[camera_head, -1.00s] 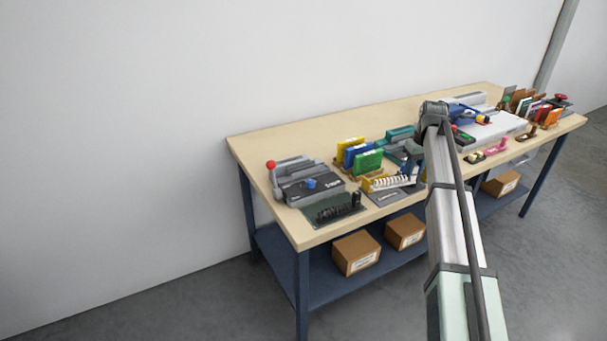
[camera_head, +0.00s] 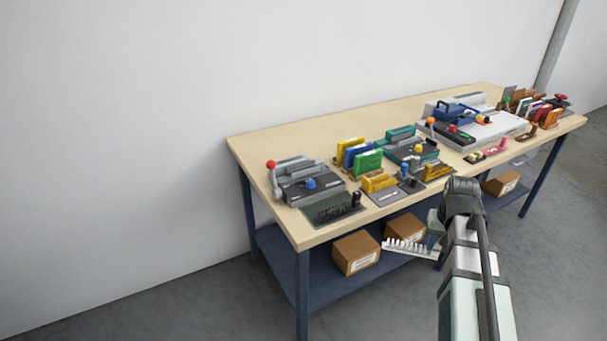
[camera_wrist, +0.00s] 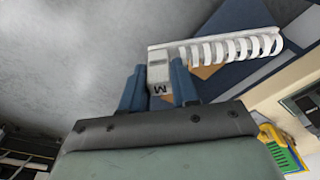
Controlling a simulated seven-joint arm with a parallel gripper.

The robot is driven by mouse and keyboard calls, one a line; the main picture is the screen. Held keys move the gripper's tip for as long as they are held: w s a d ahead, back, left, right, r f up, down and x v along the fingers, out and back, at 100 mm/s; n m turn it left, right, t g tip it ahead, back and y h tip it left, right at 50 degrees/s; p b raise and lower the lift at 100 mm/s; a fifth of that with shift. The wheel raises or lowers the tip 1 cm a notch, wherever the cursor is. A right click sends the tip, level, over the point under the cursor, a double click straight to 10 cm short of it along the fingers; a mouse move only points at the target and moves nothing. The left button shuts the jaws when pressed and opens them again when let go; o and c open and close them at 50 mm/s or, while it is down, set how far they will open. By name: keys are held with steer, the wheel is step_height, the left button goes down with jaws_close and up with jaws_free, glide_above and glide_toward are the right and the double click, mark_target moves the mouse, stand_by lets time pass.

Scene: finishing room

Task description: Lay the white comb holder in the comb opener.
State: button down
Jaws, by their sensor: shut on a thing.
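The white comb holder (camera_head: 405,247) is a pale strip with a row of curled teeth. My gripper (camera_head: 436,238) is shut on its end block and holds it off the front edge of the workbench, below the top's level in the head view. In the wrist view, the block with a dark letter sits between the two blue fingers of my gripper (camera_wrist: 160,84), and the teeth of the comb holder (camera_wrist: 228,50) extend to the right. Several machines stand on the bench; I cannot tell for sure which is the comb opener.
On the bench (camera_head: 290,135) are a grey machine (camera_head: 310,184) with a red-knobbed lever, a dark green plate (camera_head: 320,211), a yellow holder (camera_head: 380,183), upright coloured boards (camera_head: 368,162) and a teal machine (camera_head: 400,134). Cardboard boxes (camera_head: 356,254) rest on the lower shelf.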

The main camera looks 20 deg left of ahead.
stand_by(0.5)
steer(key=w+a+r+m, duration=0.1)
steer(key=w+a+r, duration=0.15)
steer(key=r, duration=0.35)
steer(key=w+a+r+m, duration=0.2)
steer(key=w+r, duration=0.1)
steer(key=r, duration=0.4)
steer(key=w+a+f+n, duration=0.1)
steer(key=w+a+n, duration=0.3)
steer(key=w+a, duration=0.6)
steer(key=w+a+n+y, duration=0.1)
steer(key=w+a+n, duration=0.35)
steer(key=a, duration=0.85)
steer(key=w+a+f+n, duration=0.1)
steer(key=w+a+n, duration=0.3)
steer(key=w+a, duration=0.6)
steer(key=shift+m, duration=0.25)
steer(key=shift+s+a+f, duration=0.3)
steer(key=shift+a+f, duration=0.05)
steer(key=shift+f, duration=0.55)
steer(key=shift+s+a+f, duration=0.35)
steer(key=shift+f, duration=0.6)
steer(key=shift+s+a+f, duration=0.3)
steer(key=shift+a+f, duration=0.05)
steer(key=shift+f, duration=0.55)
steer(key=shift+f, duration=0.6)
steer(key=c, duration=1.1)
jaws_free()
steer(key=shift+r, duration=0.1)
